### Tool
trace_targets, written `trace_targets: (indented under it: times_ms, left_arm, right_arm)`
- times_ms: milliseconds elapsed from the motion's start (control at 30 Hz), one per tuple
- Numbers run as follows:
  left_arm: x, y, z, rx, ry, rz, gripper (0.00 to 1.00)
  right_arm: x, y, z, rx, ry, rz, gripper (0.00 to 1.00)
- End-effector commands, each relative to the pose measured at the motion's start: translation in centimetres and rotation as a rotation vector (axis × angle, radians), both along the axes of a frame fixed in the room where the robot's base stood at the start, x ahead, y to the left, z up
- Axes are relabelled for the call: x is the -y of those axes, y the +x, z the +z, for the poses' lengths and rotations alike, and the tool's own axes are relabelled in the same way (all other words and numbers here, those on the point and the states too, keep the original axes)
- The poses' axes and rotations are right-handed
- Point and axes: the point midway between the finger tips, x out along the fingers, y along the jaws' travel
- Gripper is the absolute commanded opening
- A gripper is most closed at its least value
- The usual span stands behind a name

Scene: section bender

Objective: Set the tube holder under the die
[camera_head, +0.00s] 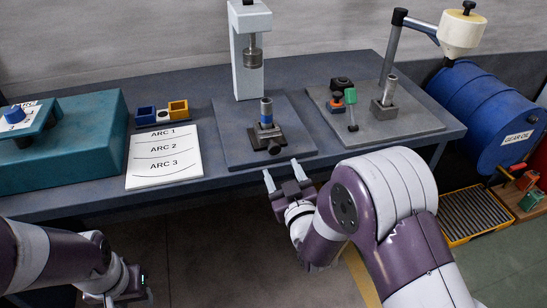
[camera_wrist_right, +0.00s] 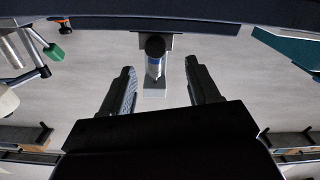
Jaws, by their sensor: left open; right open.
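A dark tube holder (camera_head: 268,143) with an upright grey tube banded in blue stands on the press's base plate. It sits in front of the white press column, nearer to me than the metal die (camera_head: 252,56) that hangs from the press head. My right gripper (camera_head: 283,175) is open and empty, at the table's front edge, short of the holder. My left gripper (camera_head: 127,294) is low at the bottom left, below the table edge, open, with its fingers hard to make out.
A sheet with arcs (camera_head: 164,158) and blue and yellow bins (camera_head: 160,113) lie left of the press. A teal case (camera_head: 75,142) stands further left. On a right-hand board (camera_head: 345,122) are a grey block with a metal tube (camera_head: 389,92) and a green-headed tool (camera_head: 351,98).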

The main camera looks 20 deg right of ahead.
Motion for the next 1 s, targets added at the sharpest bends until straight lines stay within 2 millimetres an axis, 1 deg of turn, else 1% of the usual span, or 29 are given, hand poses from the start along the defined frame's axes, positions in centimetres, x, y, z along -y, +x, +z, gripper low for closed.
trace_targets:
  times_ms: [33,100,200,300,467,733,767,800,867,900,933,1000]
  left_arm:
    - [0.0,0.0,-0.1,0.000,0.000,0.000,0.43]
    - [0.0,-0.1,-0.1,-0.001,0.000,0.000,0.43]
    - [0.0,-0.1,-0.2,-0.001,0.000,-0.001,0.43]
    - [0.0,-0.1,-0.2,-0.001,0.000,-0.001,0.43]
    - [0.0,-0.1,-0.3,-0.001,0.000,0.000,0.43]
    - [0.0,0.0,-0.3,-0.001,0.000,0.000,0.43]
    - [0.0,0.0,-0.3,-0.001,0.000,0.000,0.43]
    - [0.0,0.0,-0.3,-0.001,0.000,0.000,0.43]
    - [0.0,0.0,-0.3,-0.001,0.000,0.000,0.43]
    - [0.0,0.0,-0.3,-0.001,0.000,0.000,0.43]
    - [0.0,0.0,-0.3,-0.001,0.000,0.000,0.43]
    - [0.0,0.0,-0.3,-0.001,0.000,0.000,0.43]
  right_arm:
    - [0.0,1.4,-0.1,0.000,0.000,-0.001,0.61]
    - [-0.1,3.1,-0.1,-0.001,0.000,-0.001,0.61]
    - [-0.1,5.1,-0.1,-0.002,0.001,0.000,0.61]
    - [-0.2,6.4,-0.1,-0.002,0.001,0.000,0.61]
    - [-0.3,7.4,-0.1,-0.003,0.001,0.000,0.61]
    - [-0.2,7.6,-0.1,-0.003,0.001,0.000,0.61]
    - [-0.2,7.6,-0.1,-0.003,0.001,0.000,0.51]
    - [-0.2,7.6,-0.1,-0.003,0.001,0.000,0.38]
    - [-0.2,7.6,-0.1,-0.003,0.001,0.000,0.18]
    - [-0.2,7.6,-0.1,-0.003,0.001,0.000,0.05]
    - [-0.2,7.6,-0.1,-0.003,0.001,0.000,0.00]
    - [-0.3,7.6,-0.1,-0.003,0.001,0.000,0.00]
